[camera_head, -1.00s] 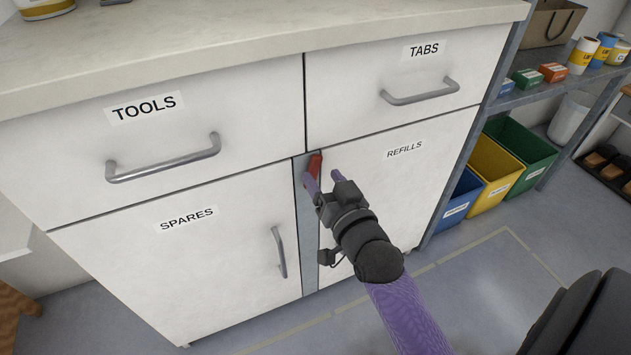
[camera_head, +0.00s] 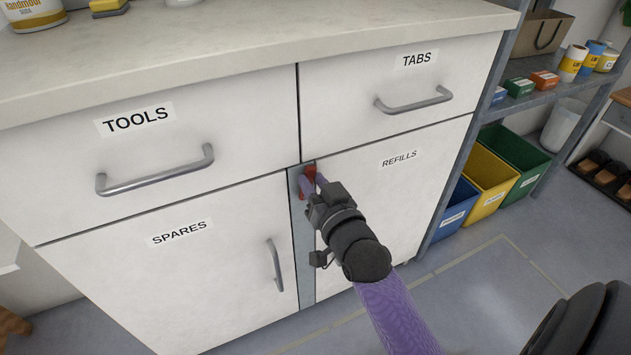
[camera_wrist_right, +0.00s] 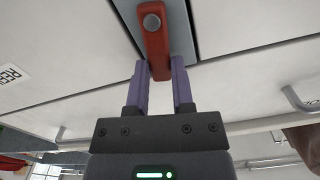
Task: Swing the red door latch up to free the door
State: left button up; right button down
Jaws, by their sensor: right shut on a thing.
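The red door latch (camera_head: 309,171) sits at the top of the grey strip between the SPARES door and the REFILLS door (camera_head: 395,200). The right wrist view shows the latch (camera_wrist_right: 155,30) as a red bar with a round grey pivot, one end between my purple fingers. My right gripper (camera_head: 312,184) is shut on that end of the latch. In the head view the gripper and wrist hide part of the latch and of the REFILLS door. Both doors look closed. My left gripper is not in view.
The TOOLS drawer handle (camera_head: 155,172), TABS drawer handle (camera_head: 414,101) and SPARES door handle (camera_head: 275,265) stick out nearby. A worktop (camera_head: 250,48) overhangs above. Coloured bins (camera_head: 490,183) and a shelf stand at the right. The floor in front is clear.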

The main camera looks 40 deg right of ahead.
jog(key=shift+a+r+n+p, duration=0.25)
jog(key=shift+r+n+p, duration=0.3)
jog(key=shift+p, duration=0.25)
jog(key=shift+w+a+f+n+p, duration=0.1)
jog(key=shift+a+f+n+p, duration=0.05)
jog(key=shift+n+p, duration=0.35)
jog(key=shift+f+n, duration=0.25)
jog(key=shift+f, duration=0.15)
jog(key=shift+c, duration=2.4)
grip_release()
jog(key=shift+a, duration=0.1)
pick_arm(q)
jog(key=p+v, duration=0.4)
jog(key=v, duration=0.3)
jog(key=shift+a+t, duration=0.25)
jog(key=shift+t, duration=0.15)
pick_arm(e)
jog(key=v, duration=1)
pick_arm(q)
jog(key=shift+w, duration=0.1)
